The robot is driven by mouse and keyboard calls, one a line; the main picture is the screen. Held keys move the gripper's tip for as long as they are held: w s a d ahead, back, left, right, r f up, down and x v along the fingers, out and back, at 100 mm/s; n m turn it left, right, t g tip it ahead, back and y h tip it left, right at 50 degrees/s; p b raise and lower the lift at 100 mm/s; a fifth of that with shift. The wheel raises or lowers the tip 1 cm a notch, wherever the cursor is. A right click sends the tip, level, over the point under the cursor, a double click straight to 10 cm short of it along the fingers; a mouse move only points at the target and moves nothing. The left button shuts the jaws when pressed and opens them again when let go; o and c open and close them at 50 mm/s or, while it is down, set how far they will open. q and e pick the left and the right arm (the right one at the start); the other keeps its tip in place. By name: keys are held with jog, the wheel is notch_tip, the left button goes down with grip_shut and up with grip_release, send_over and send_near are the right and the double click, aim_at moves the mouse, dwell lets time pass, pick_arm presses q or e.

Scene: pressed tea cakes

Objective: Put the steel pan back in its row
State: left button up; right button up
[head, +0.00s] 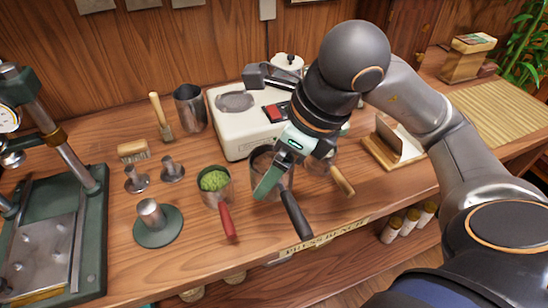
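A round steel pan (262,190) with a black handle (296,214) sits at the front middle of the bench, its handle pointing toward the front edge. My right gripper (270,180) reaches down over this pan. One green finger shows at the pan; the other finger is hidden, so its opening and any grip are unclear. On the left stands a pan with a red handle (227,222) and green leaf (214,181) in it. On the right is a pan with a wooden handle (342,181), partly hidden behind my gripper. My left gripper is not in view.
A white scale-like device (232,125) with a red switch stands behind the pans. A green press (65,232) fills the left side. A wooden stand (391,147) is right.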

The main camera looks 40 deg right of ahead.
jog(key=shift+w+d+p, duration=0.3)
jog(key=shift+w+p, duration=0.05)
jog(key=shift+p, duration=0.3)
jog(key=w+d+f, duration=0.2)
jog(key=w, duration=0.1)
jog(key=shift+w+d+f+b, duration=0.1)
jog(key=shift+w+f+b, duration=0.1)
jog(key=shift+b, duration=0.15)
jog(key=w+f, duration=0.1)
jog(key=w+d+f, duration=0.1)
jog(key=f, duration=0.1)
jog(key=w+d+f, duration=0.1)
jog(key=shift+w+d+f+b, duration=0.15)
jog(key=shift+w+f+b, duration=0.15)
jog(key=shift+w+f, duration=0.05)
jog(key=shift+w+d+f, duration=0.1)
jog(key=shift+w+f, duration=0.05)
jog(key=shift+w, duration=0.05)
jog(key=shift+w+f, duration=0.15)
jog(key=shift+f, duration=0.1)
jog(key=f, duration=0.3)
jog(key=shift+w+d+f, duration=0.15)
jog(key=shift+d, duration=0.05)
jog(key=shift+f, duration=0.15)
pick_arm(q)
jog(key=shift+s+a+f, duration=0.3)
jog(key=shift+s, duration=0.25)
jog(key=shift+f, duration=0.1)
